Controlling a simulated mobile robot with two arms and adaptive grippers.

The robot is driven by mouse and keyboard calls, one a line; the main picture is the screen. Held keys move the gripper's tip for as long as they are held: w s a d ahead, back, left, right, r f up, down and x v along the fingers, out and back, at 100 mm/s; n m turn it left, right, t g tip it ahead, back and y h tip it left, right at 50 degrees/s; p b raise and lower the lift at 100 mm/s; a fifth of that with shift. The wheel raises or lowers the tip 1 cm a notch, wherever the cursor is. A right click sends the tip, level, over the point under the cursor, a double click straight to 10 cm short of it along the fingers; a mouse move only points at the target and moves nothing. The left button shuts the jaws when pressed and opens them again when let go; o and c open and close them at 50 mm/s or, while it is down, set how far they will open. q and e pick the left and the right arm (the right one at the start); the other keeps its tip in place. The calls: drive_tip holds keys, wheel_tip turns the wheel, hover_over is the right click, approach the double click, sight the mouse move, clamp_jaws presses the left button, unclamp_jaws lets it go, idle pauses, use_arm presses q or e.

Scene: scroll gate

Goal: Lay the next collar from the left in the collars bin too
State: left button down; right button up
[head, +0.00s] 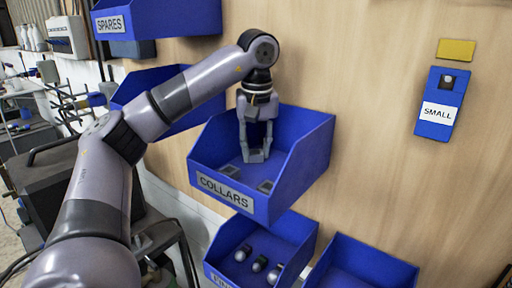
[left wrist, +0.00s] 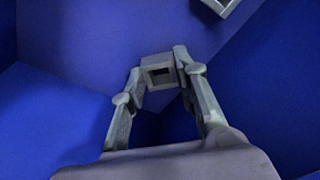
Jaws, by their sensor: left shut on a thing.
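The blue collars bin (head: 305,150) hangs on the wall with a COLLARS label on its front. My left gripper (head: 256,156) points down inside it, its fingers near the back of the bin. In the left wrist view the gripper (left wrist: 160,80) is shut on a grey square collar (left wrist: 158,72) with a square hole. Two grey collars, one on the left (head: 230,171) and one on the right (head: 265,187), lie near the front of the bin floor. Part of one loose collar (left wrist: 224,5) shows at the top of the left wrist view. My right gripper is not in view.
A blue SPARES bin (head: 170,18) is above, and another blue bin (head: 150,80) is behind my arm. Below, a bin (head: 285,240) holds several rounded parts, beside an empty-looking bin (head: 365,265). A blue SMALL holder (head: 438,103) is on the wall at right.

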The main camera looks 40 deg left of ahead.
use_arm(q)
drive_tip(key=shift+f, duration=0.1)
drive_tip(key=c, duration=1.5)
unclamp_jaws()
drive_tip(key=shift+c, duration=0.2)
drive_tip(key=shift+r, duration=0.2)
wheel_tip(320, 180, up, 12)
drive_tip(key=d, duration=0.1)
drive_tip(key=shift+s, duration=0.45)
drive_tip(key=shift+d+f, duration=0.1)
drive_tip(key=shift+f, duration=0.05)
